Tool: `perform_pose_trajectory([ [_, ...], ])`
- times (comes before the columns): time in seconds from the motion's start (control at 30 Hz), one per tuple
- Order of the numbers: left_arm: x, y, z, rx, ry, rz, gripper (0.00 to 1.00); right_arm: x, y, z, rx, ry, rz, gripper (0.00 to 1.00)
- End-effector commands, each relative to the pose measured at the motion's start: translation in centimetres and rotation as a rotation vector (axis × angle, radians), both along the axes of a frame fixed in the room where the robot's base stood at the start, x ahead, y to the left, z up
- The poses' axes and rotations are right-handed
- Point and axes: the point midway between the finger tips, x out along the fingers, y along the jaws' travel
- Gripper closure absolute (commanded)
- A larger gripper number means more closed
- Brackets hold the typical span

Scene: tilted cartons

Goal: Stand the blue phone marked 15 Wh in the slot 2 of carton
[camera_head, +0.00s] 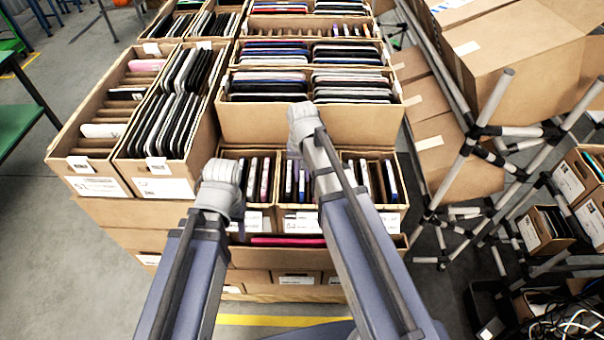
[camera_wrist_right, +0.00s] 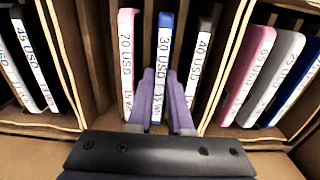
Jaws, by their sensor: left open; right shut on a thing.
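The blue phone (camera_wrist_right: 164,42) stands upright in a carton compartment in the right wrist view. Its white edge reads 30 USD and, lower and partly covered, 15 W. My right gripper (camera_wrist_right: 160,82) has its purple fingers shut on this phone, one on each side. A pink-backed phone (camera_wrist_right: 127,52) marked 70 USD stands to its left and a dark phone (camera_wrist_right: 201,55) marked 40 USD to its right. In the head view my right arm hides part of the carton (camera_head: 385,212). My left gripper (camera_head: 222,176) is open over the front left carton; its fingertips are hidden. No slot number is readable.
Cardboard dividers (camera_wrist_right: 238,55) separate the compartments. Pink, grey and blue phones (camera_wrist_right: 275,75) fill the one on the right. Cartons full of devices (camera_head: 310,115) stand behind, and tilted cartons (camera_head: 185,110) stand at left. A pipe rack (camera_head: 480,130) stands at right.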

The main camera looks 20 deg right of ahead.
Motion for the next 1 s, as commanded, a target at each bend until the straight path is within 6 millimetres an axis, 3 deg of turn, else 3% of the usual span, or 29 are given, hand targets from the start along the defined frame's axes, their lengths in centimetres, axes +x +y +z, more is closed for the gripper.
perform_pose_trajectory([
  [0.47, 0.00, 0.00, -0.19, 0.000, 0.000, 0.000, 0.47, 0.00, 0.00, -0.19, 0.000, 0.000, 0.000, 1.00],
  [0.5, 0.00, 0.00, -0.19, 0.000, 0.000, 0.000, 0.47, 0.00, 0.00, -0.19, 0.000, 0.000, 0.000, 0.78],
  [0.77, 0.00, 0.00, -0.19, 0.000, 0.000, 0.000, 0.47, 0.00, 0.00, -0.19, 0.000, 0.000, 0.000, 0.49],
  [1.0, 0.00, 0.00, -0.19, 0.000, 0.000, 0.000, 0.47, 0.00, 0.00, -0.19, 0.000, 0.000, 0.000, 0.47],
])
